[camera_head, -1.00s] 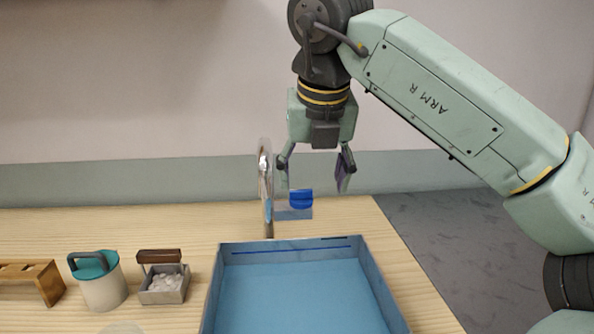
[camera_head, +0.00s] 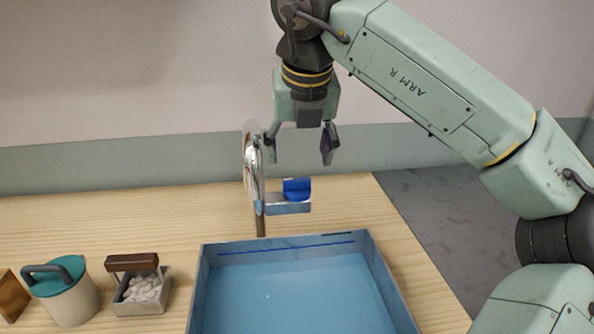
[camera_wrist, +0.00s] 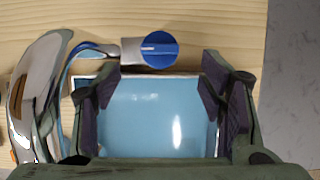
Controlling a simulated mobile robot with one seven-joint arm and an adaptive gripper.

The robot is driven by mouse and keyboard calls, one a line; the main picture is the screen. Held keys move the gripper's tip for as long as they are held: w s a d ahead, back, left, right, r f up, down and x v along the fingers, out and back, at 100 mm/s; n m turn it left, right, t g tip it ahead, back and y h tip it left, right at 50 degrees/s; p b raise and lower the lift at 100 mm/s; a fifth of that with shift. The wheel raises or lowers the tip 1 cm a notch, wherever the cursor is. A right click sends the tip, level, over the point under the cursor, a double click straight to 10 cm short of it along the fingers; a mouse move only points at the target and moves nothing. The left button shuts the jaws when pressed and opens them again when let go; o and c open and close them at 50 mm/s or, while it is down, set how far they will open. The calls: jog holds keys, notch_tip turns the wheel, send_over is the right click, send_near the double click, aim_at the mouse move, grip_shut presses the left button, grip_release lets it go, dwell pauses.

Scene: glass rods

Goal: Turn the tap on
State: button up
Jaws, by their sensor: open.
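The tap has a shiny curved metal spout (camera_head: 252,170) that rises behind the blue basin (camera_head: 295,290). Its blue knob (camera_head: 297,189) sits on a small grey block to the right of the spout. In the wrist view the blue knob (camera_wrist: 160,49) is round with a pale line across it. My gripper (camera_head: 299,155) is open and empty, pointing down above the knob, with a gap between them. In the wrist view my open fingers (camera_wrist: 160,105) frame the basin, and the knob lies just beyond their tips.
A grey box of white pebbles with a brown handle (camera_head: 140,283), a white pot with a teal lid (camera_head: 62,290) and a wooden stand (camera_head: 10,297) are at the left. Bare wood (camera_head: 345,200) lies right of the knob.

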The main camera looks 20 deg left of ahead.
aim_at(297, 179)
jog(key=p+x, duration=0.1)
jog(key=x, duration=0.6)
jog(key=shift+w+f, duration=0.1)
jog(key=shift+c, duration=0.5)
jog(key=c, duration=1.1)
